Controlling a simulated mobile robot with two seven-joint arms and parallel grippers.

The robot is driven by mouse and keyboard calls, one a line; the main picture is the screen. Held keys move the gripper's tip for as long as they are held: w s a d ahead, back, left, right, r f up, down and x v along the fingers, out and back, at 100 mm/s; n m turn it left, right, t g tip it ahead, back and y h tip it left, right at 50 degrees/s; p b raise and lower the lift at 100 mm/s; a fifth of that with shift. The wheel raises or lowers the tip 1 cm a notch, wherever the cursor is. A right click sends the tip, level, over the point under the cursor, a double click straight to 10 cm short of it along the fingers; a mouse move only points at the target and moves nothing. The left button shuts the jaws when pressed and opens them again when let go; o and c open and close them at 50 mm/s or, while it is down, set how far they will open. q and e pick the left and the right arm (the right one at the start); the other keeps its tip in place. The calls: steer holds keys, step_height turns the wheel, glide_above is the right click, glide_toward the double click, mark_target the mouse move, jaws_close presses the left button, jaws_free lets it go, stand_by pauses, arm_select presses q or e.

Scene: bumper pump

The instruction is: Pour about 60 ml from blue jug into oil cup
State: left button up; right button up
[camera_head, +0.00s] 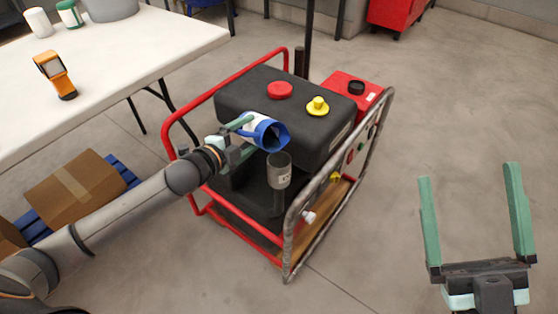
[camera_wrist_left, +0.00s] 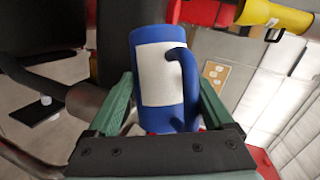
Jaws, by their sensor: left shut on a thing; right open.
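The blue jug (camera_head: 266,132), with a white label, is tilted on its side in my left gripper (camera_head: 240,137). Its open mouth faces right and slightly down. In the left wrist view the jug (camera_wrist_left: 158,62) sits between the two green fingers of my left gripper (camera_wrist_left: 165,100), its handle on the right. The oil cup (camera_head: 279,172), a grey cylinder with a small label, stands just below and right of the jug mouth on the machine. No liquid stream is visible, and the inside of the cup is hard to see. My right gripper (camera_head: 475,215) is open and empty at the lower right.
The machine has a black tank (camera_head: 250,90) with red and yellow caps inside a red tube frame (camera_head: 175,125). A white table (camera_head: 120,75) at the left holds an orange device (camera_head: 55,75). A cardboard box (camera_head: 75,190) lies below it. The floor at right is clear.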

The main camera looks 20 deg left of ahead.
arm_select(q)
steer(key=shift+r, duration=0.15)
arm_select(e)
steer(key=s+r+n+y, duration=0.2)
steer(key=y, duration=0.1)
steer(key=shift+a+g, duration=0.2)
steer(key=shift+g, duration=0.1)
arm_select(q)
steer(key=shift+d+r+m+t, duration=0.1)
steer(key=shift+m+t, duration=0.2)
steer(key=shift+m, duration=0.1)
arm_select(e)
steer(key=shift+w+f+h, duration=0.15)
steer(key=shift+h, duration=0.25)
arm_select(q)
steer(key=shift+s+d+r+m+y, duration=0.1)
steer(key=shift+r+m+y, duration=0.1)
steer(key=shift+m+y, duration=0.1)
stand_by(0.9)
stand_by(0.5)
